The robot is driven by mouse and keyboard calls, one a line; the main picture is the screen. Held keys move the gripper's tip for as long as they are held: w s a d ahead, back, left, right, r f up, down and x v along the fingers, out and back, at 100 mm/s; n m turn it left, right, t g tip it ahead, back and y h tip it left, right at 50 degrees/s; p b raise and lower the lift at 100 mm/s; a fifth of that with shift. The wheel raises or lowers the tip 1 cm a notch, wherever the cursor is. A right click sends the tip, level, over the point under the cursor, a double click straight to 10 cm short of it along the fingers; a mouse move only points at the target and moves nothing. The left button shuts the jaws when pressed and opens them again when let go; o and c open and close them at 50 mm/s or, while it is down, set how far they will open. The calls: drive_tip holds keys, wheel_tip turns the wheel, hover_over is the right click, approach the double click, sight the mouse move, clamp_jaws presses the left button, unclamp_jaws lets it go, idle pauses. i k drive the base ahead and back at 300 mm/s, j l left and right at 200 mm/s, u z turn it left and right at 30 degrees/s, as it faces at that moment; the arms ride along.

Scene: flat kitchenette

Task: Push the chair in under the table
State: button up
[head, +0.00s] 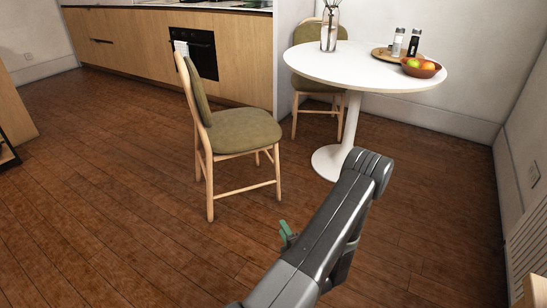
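A wooden chair with an olive-green seat and back (242,131) stands on the floor to the left of the round white table (331,68). Its seat faces the table, and a gap of floor shows between the chair and the table's white pedestal base. The chair stands upright, its backrest on the side away from the table. My arm reaches up from the bottom of the head view, to the right of the chair and in front of the table. My gripper's fingers cannot be made out. Nothing of my arm touches the chair in this view.
A second similar chair (305,91) stands behind the table near the wall. On the table are a glass vase (329,32), a round tray with two shakers, and a fruit bowl (421,69). Wooden cabinets with an oven (196,50) line the back. The floor at left is open.

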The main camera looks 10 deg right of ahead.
sight(226, 134)
drive_tip(key=i+l+u, duration=0.15)
drive_tip(key=i+l, duration=0.25)
drive_tip(key=i, duration=0.25)
drive_tip(key=i+l+u, duration=0.15)
drive_tip(key=i+l, duration=0.3)
drive_tip(key=i, duration=0.2)
